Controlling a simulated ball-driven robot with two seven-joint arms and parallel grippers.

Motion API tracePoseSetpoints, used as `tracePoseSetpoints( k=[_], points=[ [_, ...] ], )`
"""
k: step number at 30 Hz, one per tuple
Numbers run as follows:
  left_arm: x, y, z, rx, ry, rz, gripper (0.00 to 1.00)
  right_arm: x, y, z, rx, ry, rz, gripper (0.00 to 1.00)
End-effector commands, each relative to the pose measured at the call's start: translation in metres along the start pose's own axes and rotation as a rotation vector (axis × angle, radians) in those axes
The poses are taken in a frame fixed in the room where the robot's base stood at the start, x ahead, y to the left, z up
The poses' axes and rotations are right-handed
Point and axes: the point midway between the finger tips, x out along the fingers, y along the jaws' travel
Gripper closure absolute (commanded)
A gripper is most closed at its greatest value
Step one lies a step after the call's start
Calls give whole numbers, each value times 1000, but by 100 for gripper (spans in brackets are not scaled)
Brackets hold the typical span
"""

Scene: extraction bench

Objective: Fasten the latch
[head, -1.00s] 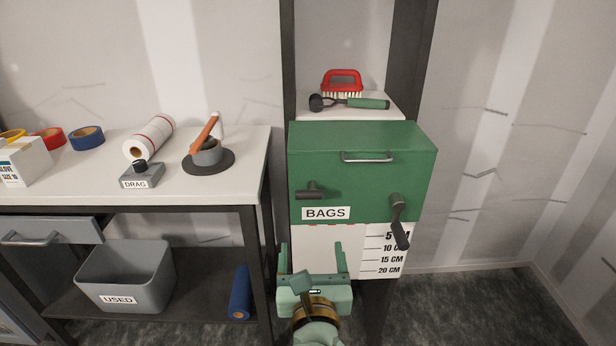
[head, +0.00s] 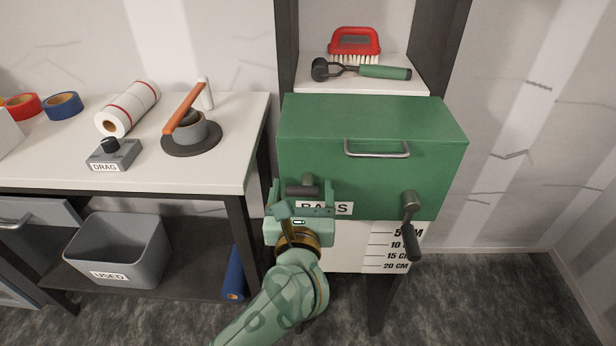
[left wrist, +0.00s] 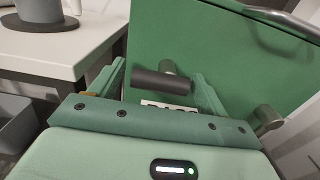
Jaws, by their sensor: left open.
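A green box (head: 372,122) labelled BAGS has two dark turning handles on its front. The left handle (head: 303,190) lies level, its bar pointing left from its pivot. The right handle (head: 411,228) hangs down, slightly tilted. I cannot tell from its looks which of them is the latch. My left gripper (head: 301,194) is open in front of the left handle. In the left wrist view, the left handle's bar (left wrist: 158,84) shows between the two spread fingers of my left gripper (left wrist: 160,82); contact cannot be told. The BAGS label is partly hidden. My right gripper is out of view.
A metal pull handle (head: 376,153) sticks out of the box's upper front. A brush (head: 354,42) and a green-handled tool (head: 384,72) lie on the shelf above. The white bench (head: 70,165) stands to the left, with a grey USED bin (head: 120,250) below.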

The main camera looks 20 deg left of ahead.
Motion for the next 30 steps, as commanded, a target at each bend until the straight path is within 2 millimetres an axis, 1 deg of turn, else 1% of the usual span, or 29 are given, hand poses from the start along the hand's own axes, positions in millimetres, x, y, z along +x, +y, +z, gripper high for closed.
tracePoseSetpoints(
  k=[6, 9, 10, 11, 12, 14, 15, 23, 26, 30],
  points=[
    [1, 1, 0, 0, 0, -1, 24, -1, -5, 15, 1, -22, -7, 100],
    [0, 1, 0, 0, 0, -1, 24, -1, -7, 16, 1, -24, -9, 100],
    [0, 1, 0, 0, 0, -1, 29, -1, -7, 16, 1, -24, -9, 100],
    [0, 1, 0, 0, 0, -1, 38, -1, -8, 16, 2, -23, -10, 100],
    [0, 1, 0, 0, 0, -1, 49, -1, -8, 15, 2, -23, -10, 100],
    [0, 1, 0, 0, 0, -1, 65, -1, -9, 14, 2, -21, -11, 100],
    [0, 1, 0, 0, 0, -1, 69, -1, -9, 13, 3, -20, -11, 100],
    [0, 1, 2, 17, 0, -1, 68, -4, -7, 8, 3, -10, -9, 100],
    [0, 1, 3, 48, -1, -1, 68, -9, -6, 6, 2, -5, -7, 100],
    [0, 0, 6, 120, 0, -1, 68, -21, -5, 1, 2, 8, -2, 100]
  ],
)
